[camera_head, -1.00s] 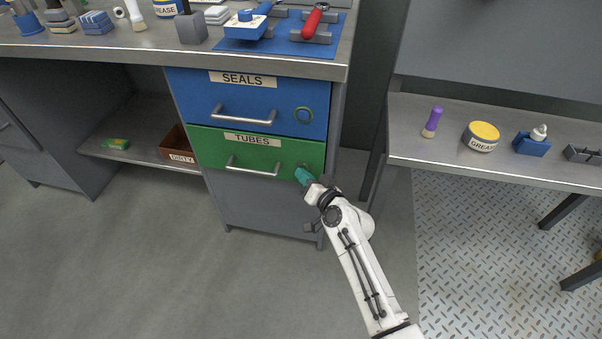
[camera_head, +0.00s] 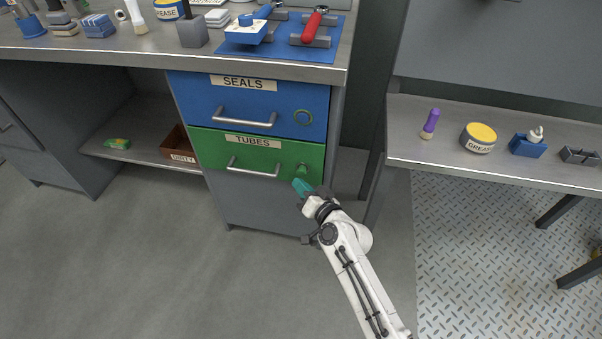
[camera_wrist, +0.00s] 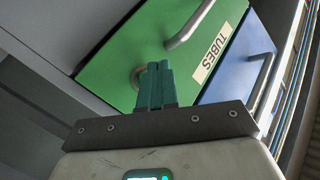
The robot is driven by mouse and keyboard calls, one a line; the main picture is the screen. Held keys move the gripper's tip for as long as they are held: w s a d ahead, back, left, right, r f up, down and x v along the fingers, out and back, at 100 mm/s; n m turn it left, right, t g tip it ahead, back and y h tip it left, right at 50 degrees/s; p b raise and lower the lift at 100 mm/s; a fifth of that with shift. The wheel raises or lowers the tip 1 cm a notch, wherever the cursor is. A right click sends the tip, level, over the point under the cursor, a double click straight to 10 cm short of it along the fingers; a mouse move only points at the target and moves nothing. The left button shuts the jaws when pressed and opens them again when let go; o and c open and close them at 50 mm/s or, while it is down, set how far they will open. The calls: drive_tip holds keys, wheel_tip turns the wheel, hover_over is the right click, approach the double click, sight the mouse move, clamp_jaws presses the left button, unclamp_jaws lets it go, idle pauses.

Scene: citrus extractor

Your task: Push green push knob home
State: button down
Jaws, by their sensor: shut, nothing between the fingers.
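The green push knob (camera_head: 302,168) is on the right side of the green drawer front (camera_head: 215,152) labelled TUBES. My gripper (camera_head: 300,186), with teal fingers, is just below the knob in the head view, and a small gap shows between them there. In the wrist view the shut fingers (camera_wrist: 158,84) point at the green drawer front (camera_wrist: 135,45). They cover most of the knob; its grey-green rim (camera_wrist: 135,76) shows at their left. I cannot tell whether they touch it. The fingers hold nothing.
The blue SEALS drawer (camera_head: 250,103) with its round ring (camera_head: 303,117) is above. The TUBES drawer's bar handle (camera_head: 252,171) is left of my gripper. A grey shelf (camera_head: 400,125) stands to the right. The floor in front is clear.

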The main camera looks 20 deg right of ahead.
drive_tip(key=s+a+p, duration=0.1)
drive_tip(key=s, duration=0.1)
drive_tip(key=s+a+p, duration=0.1)
drive_tip(key=s+a, duration=0.1)
drive_tip(key=shift+p, duration=0.35)
idle(0.6)
drive_tip(key=s+f+n+g+y, duration=0.1)
drive_tip(key=s+f+n+g, duration=0.2)
drive_tip(key=s, duration=0.4)
drive_tip(key=s+n+g, duration=0.2)
drive_tip(key=s+g, duration=0.2)
drive_tip(key=s, duration=0.4)
drive_tip(key=s+d+r+g+h, duration=0.2)
drive_tip(key=s+d+g, duration=0.2)
drive_tip(key=s, duration=0.6)
drive_tip(key=s+d+r+g+h, duration=0.15)
drive_tip(key=s+d+g, duration=0.25)
drive_tip(key=s, duration=0.6)
wheel_tip(320, 180, up, 21)
drive_tip(key=s+p, duration=0.1)
drive_tip(key=p, duration=1.9)
drive_tip(key=shift+f, duration=0.2)
